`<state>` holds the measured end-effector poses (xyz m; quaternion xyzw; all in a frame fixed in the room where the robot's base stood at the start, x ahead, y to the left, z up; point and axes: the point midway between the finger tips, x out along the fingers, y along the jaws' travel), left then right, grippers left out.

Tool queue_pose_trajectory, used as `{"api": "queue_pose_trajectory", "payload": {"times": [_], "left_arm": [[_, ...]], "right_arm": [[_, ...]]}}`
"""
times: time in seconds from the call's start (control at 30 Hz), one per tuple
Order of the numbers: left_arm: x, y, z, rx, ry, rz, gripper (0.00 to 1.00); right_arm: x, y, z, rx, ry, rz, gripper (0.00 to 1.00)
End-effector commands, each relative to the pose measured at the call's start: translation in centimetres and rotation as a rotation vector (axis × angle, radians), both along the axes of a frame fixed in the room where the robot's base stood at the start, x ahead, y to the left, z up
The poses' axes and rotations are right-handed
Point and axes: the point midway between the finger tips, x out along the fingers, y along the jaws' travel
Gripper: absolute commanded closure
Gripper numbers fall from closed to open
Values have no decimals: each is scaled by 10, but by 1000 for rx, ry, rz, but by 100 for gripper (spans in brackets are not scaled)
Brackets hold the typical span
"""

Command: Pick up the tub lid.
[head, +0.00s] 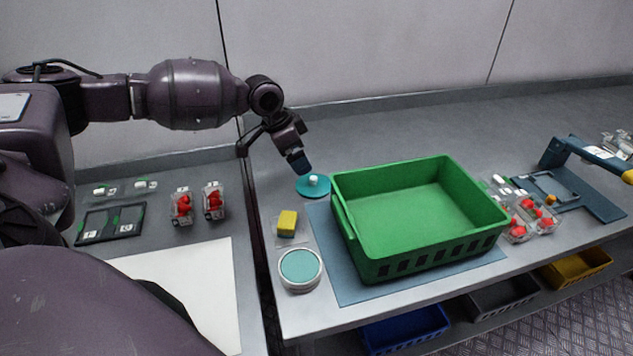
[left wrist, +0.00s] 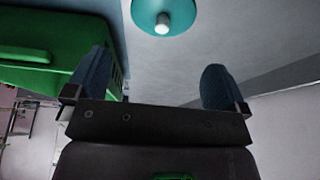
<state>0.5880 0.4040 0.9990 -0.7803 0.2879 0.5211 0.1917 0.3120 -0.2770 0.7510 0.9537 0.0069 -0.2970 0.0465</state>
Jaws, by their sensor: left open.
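The tub lid is a teal disc (head: 312,187) with a white knob, lying flat on the grey counter left of the green crate's back corner. In the left wrist view the lid (left wrist: 148,22) shows at the top edge, partly cut off, with its pale knob toward me. My left gripper (head: 300,160) is just above and behind the lid in the head view. In the left wrist view its two blue fingertips (left wrist: 155,88) are wide apart with nothing between them. The lid lies beyond the fingers. An open round tub (head: 300,267) with teal inside stands nearer the front edge.
The empty green crate (head: 376,268) stands on a blue mat right of the lid. A yellow sponge-like block (head: 287,222) sits between lid and tub. Clear punnets of red berries (head: 212,203) stand at left, others at right (head: 527,220). The counter behind the lid is clear.

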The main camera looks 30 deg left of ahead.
Motion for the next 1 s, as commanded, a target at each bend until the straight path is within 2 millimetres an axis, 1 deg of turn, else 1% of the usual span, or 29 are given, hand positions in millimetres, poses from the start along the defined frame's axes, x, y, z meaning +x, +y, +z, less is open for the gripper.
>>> {"api": "queue_pose_trajectory", "payload": {"times": [0.03,0.2,0.47,0.6,0.73,0.83,1.0], "left_arm": [[2,-2,-9,0,3,0,0],[9,-8,-31,0,1,0,0],[15,-12,-45,1,1,-1,0],[21,-16,-62,1,1,-1,0],[26,-20,-78,1,1,0,0],[28,-21,-84,1,0,0,0],[28,-21,-83,1,-1,1,0]], "right_arm": [[-3,-1,-4,0,9,-1,57],[-8,-1,-10,-2,21,-2,57],[4,1,-1,-1,-7,4,57],[8,2,-2,0,-14,7,57],[7,2,-6,1,-7,6,57],[7,2,-7,1,-4,6,57],[6,3,-6,2,-5,4,57]]}}
